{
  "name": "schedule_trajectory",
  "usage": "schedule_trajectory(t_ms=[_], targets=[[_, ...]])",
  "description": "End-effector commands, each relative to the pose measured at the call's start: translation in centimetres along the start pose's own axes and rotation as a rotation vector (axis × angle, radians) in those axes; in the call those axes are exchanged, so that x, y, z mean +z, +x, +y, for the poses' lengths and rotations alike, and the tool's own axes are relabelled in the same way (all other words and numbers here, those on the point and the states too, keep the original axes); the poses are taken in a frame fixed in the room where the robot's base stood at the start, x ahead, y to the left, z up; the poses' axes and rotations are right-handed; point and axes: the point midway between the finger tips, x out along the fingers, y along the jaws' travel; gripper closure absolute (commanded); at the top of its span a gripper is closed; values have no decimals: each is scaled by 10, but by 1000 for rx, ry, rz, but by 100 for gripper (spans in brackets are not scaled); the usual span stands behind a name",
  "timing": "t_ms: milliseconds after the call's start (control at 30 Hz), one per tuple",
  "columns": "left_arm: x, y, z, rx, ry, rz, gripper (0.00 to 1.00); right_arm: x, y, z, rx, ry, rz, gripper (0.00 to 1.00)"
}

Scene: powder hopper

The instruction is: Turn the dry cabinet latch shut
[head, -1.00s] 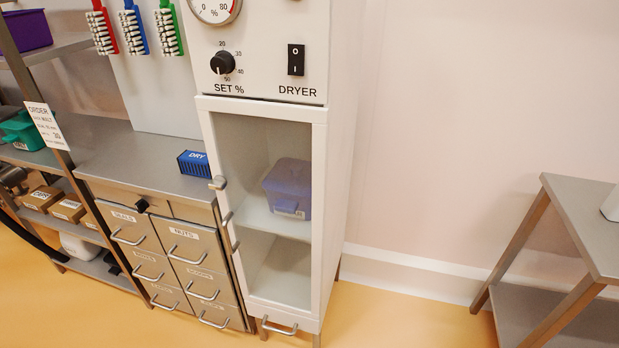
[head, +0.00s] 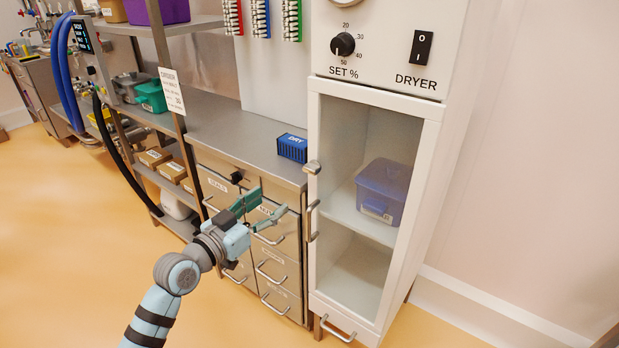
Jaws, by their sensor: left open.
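The dry cabinet (head: 432,170) is white, with a clear-fronted door (head: 318,255) that looks closed against its frame. A small grey latch (head: 312,168) sits on the left edge of the door at mid-height; its exact turn is hard to tell. A vertical grey handle (head: 311,220) is just below it. My left gripper (head: 271,201) is open and empty, left of the latch and lower in the picture, in front of the drawers. It is apart from the cabinet. My right gripper is not in view.
A purple lidded tub (head: 382,190) stands on the shelf inside the cabinet. Steel drawers (head: 275,270) with bar handles stand left of it, with a blue DRY box (head: 292,148) on top. A shelf rack (head: 170,100) stands further left. The floor (head: 60,250) at left is clear.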

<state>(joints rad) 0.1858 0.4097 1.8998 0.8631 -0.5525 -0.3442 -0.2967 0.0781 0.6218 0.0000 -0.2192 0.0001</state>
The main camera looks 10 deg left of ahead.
Motion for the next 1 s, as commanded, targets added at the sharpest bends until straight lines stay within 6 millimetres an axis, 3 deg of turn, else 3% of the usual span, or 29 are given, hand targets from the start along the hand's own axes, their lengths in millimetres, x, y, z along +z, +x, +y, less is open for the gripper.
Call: schedule_trajectory(t_ms=[67, 167, 500, 600, 767, 1000], targets=[[-15, 3, 6, 22, 14, 29, 47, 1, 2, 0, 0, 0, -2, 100], [-18, 17, 8, 25, 11, 36, 47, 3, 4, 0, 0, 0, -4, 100], [-19, 112, 11, 25, 9, 32, 47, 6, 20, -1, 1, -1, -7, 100], [-18, 129, 10, 24, 11, 30, 47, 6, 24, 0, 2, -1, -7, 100], [-20, 142, 11, 23, 12, 31, 47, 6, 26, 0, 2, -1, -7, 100], [-20, 144, 11, 23, 12, 30, 47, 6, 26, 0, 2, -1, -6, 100]])
